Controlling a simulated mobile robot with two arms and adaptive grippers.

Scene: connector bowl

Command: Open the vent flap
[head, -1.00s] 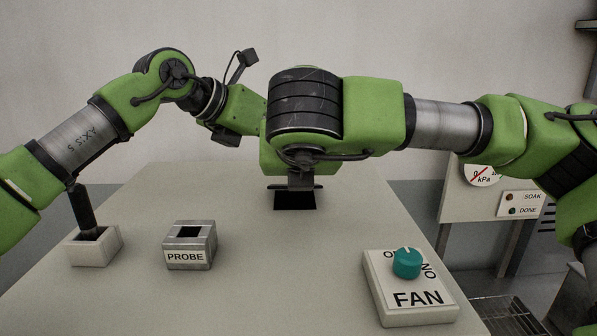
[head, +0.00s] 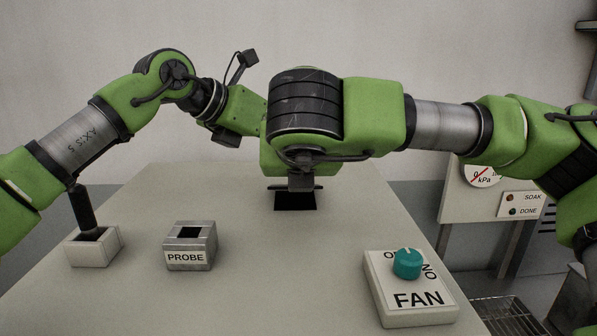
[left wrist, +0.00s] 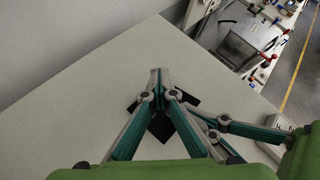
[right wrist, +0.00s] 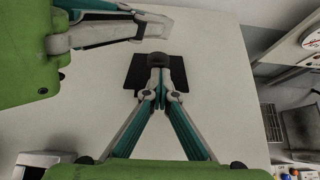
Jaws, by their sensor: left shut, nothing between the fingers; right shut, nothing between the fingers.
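A black square plate (head: 295,201), apparently the vent flap, lies on the bench beneath my right wrist in the head view. It also shows around the fingertips in the right wrist view (right wrist: 136,72) and partly behind the fingers in the left wrist view (left wrist: 160,128). My right gripper (right wrist: 158,62) is shut, its tips over the plate at a dark rounded shape; contact is unclear. My left gripper (left wrist: 160,72) is shut and empty near the plate. Its finger also shows in the right wrist view. My arms hide most of both grippers in the head view.
A FAN box (head: 411,298) with a teal knob stands front right. A metal PROBE block (head: 190,256) and a white holder with a dark upright handle (head: 93,250) stand left. A SOAK/DONE panel (head: 520,205) is beyond the bench's right edge. The front middle is clear.

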